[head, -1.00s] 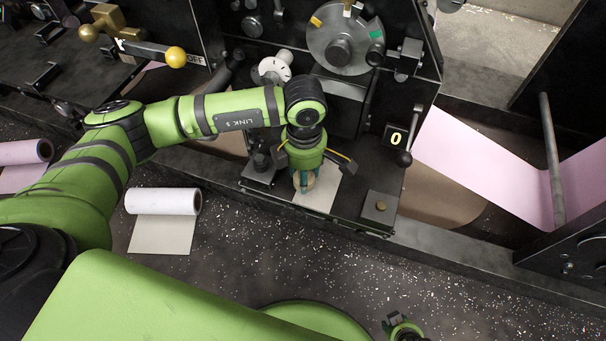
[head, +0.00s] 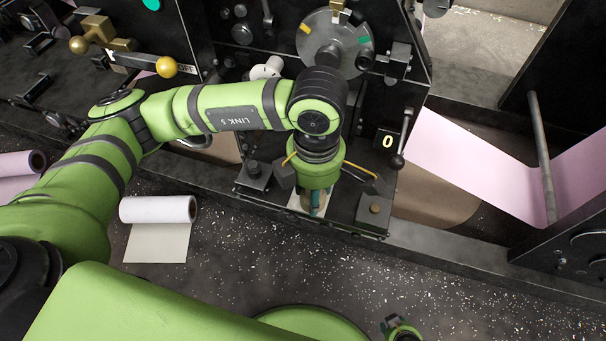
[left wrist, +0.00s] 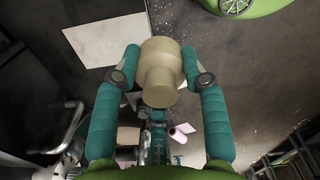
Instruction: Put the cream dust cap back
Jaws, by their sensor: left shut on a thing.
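The cream dust cap (left wrist: 161,70) is a stepped, round piece with a wide and a narrower part. In the left wrist view it sits between the two teal fingers of my left gripper (left wrist: 163,78), which is shut on it. There the wrist and fingers hide most of the cap. No place for the cap can be made out with certainty.
The pale sheet (left wrist: 105,38) lies by the gripper. A grey dial plate (head: 337,43) is at the back. A white roll (head: 157,209) lies on the speckled floor at left.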

